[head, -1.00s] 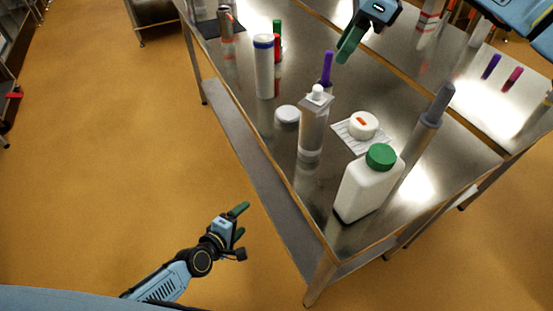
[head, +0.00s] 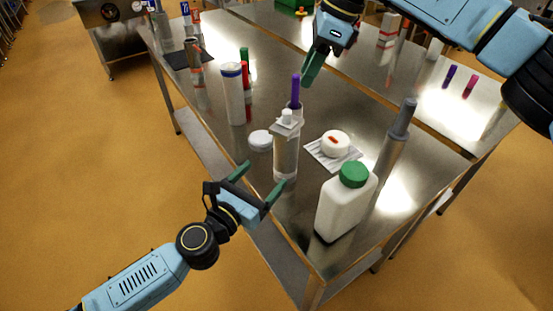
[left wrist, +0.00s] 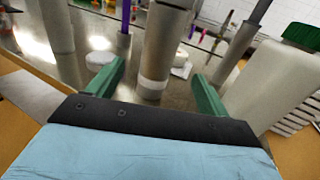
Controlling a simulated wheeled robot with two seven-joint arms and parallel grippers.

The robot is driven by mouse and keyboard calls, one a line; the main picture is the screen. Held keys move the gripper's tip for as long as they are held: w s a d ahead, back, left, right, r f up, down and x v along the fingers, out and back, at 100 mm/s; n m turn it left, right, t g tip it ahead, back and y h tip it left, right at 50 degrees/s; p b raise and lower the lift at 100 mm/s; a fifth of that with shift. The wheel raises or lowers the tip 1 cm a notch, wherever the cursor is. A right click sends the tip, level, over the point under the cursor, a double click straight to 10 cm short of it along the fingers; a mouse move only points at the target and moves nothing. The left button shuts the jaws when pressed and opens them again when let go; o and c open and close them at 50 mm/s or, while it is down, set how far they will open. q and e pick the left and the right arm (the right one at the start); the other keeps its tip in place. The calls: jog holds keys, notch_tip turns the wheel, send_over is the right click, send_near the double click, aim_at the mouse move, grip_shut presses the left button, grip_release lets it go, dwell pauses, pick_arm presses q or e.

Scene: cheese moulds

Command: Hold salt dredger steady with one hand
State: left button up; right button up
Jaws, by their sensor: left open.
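A pale grey cylinder (head: 286,153) with a square collar and a white nozzle stands upright near the table's left edge; I cannot tell for certain whether it is the salt dredger. It also shows in the left wrist view (left wrist: 165,45), beyond and between the fingers. My left gripper (head: 261,176) is open and empty at the table edge, just short of this cylinder. Its green fingers also show in the left wrist view (left wrist: 160,70). My right gripper (head: 312,66) hangs over the table behind the cylinder, with one finger clearly visible and nothing seen in it.
A white jug with a green cap (head: 342,207) stands close on the right. A white round piece (head: 336,144) lies on a ridged mat. A white disc (head: 260,140) and a blue-lidded white tube (head: 233,95) stand left of the cylinder. A purple-topped item (head: 295,90) is behind.

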aim_at(286, 151)
pick_arm(q)
jog(key=x, duration=1)
jog(key=shift+w+d, duration=0.25)
jog(key=shift+w, duration=0.05)
